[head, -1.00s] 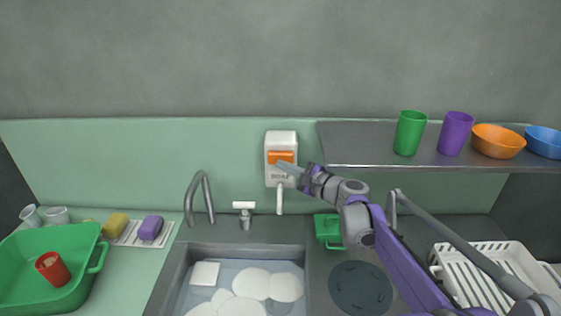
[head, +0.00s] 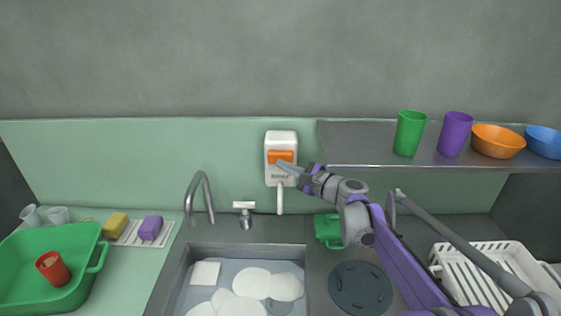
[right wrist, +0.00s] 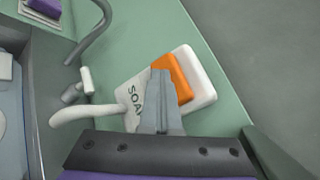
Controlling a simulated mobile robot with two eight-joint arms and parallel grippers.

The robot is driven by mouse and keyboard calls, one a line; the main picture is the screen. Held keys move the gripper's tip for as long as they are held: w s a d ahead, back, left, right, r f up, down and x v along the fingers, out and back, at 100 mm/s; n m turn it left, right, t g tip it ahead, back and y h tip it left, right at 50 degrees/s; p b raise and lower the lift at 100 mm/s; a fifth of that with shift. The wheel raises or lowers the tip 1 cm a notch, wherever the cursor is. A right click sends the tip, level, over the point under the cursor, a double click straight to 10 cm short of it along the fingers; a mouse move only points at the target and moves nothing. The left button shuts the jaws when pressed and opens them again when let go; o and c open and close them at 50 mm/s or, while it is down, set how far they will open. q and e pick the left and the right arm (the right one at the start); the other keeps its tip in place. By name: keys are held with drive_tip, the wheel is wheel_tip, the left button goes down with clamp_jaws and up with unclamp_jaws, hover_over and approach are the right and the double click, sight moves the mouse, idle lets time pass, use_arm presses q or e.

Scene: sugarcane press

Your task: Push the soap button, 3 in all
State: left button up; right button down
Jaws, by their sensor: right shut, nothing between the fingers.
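The white soap dispenser (head: 281,138) is fixed to the green wall panel above the sink, with a spout pointing down. Its orange soap button (head: 275,156) is on the front. My right gripper (head: 282,164) is shut and empty, with its tips at the lower part of the button in the head view. In the right wrist view the shut fingers (right wrist: 160,78) overlap the left part of the orange button (right wrist: 178,72); I cannot tell whether they touch it or how far it is pressed. The left gripper is not in view.
A metal shelf (head: 345,150) with cups and bowls juts out right of the dispenser, above my right arm. Below are a faucet (head: 190,196), a sink (head: 180,270) with plates and a white dish rack (head: 500,262). A green tub (head: 75,240) stands left.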

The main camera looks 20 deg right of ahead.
drive_tip(key=shift+s+a, duration=0.4)
drive_tip(key=shift+s, duration=0.45)
drive_tip(key=s, duration=0.1)
drive_tip(key=s+a, duration=0.1)
drive_tip(key=s, duration=0.1)
drive_tip(key=s+a, duration=0.1)
drive_tip(key=shift+s+a+p, duration=0.1)
drive_tip(key=shift+s+p, duration=0.15)
drive_tip(key=shift+p, duration=0.05)
idle(0.4)
